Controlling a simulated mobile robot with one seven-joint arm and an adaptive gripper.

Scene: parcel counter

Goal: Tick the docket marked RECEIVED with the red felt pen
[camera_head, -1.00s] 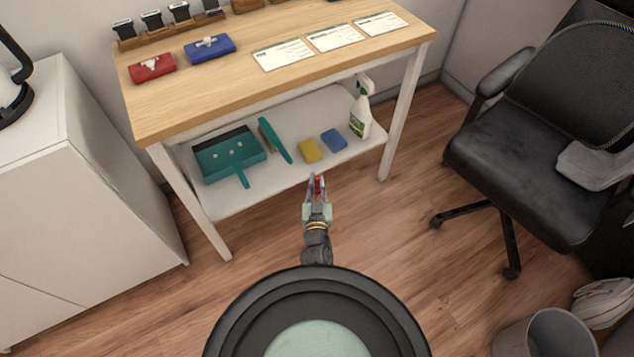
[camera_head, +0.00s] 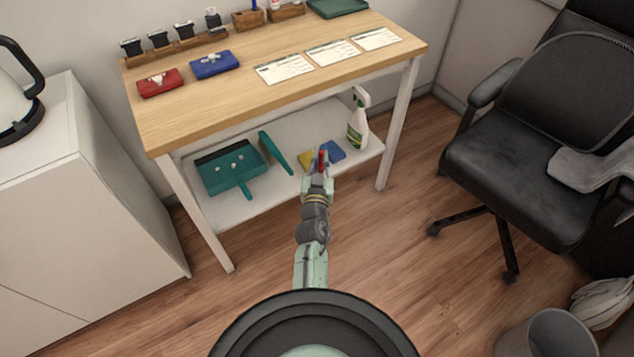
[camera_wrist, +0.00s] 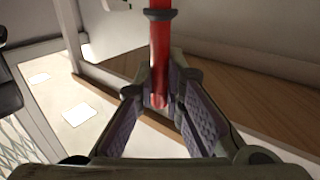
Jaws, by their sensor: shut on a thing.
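My gripper (camera_head: 318,172) is shut on the red felt pen (camera_head: 323,160), in front of the counter's lower shelf in the head view. In the wrist view the red pen (camera_wrist: 160,55) stands upright between the fingers (camera_wrist: 160,100), with a dark ring near the top of the picture. Three white dockets lie in a row on the wooden counter top (camera_head: 215,105): a left one (camera_head: 285,68), a middle one (camera_head: 333,53) and a right one (camera_head: 376,39). Their print is too small to read, so I cannot tell which is marked RECEIVED.
Red (camera_head: 160,82) and blue (camera_head: 214,65) pouches lie left of the dockets. Stamps (camera_head: 184,31), wooden holders (camera_head: 248,19) and a green tray (camera_head: 337,7) line the back. An office chair (camera_head: 540,150) is at right.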

